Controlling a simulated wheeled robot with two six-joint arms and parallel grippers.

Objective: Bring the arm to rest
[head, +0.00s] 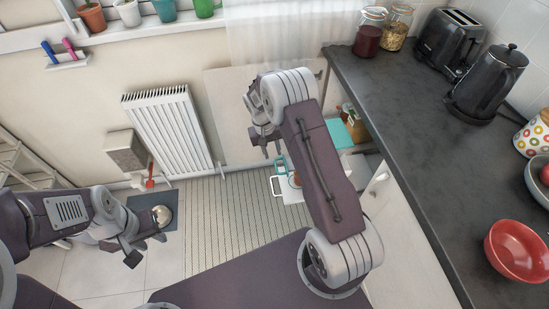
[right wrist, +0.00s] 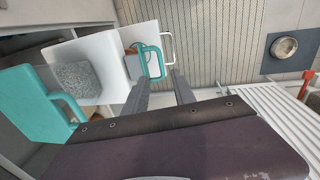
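My right arm reaches up and over the floor beside the counter in the head view, with its gripper (head: 267,146) partly hidden behind its own wrist. In the right wrist view its two grey fingers (right wrist: 162,92) stand apart with nothing between them. A teal handle (right wrist: 150,62) shows beyond the fingertips; I cannot tell the distance, but it looks apart from them. My left gripper (head: 146,248) hangs at the lower left above the floor, its dark fingertips apart and empty.
The dark counter (head: 425,165) runs along the right, with a kettle (head: 487,82), toaster (head: 449,40) and red bowl (head: 517,250). A white radiator (head: 168,130) is on the wall. A metal bowl (head: 161,215) sits on a grey mat.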

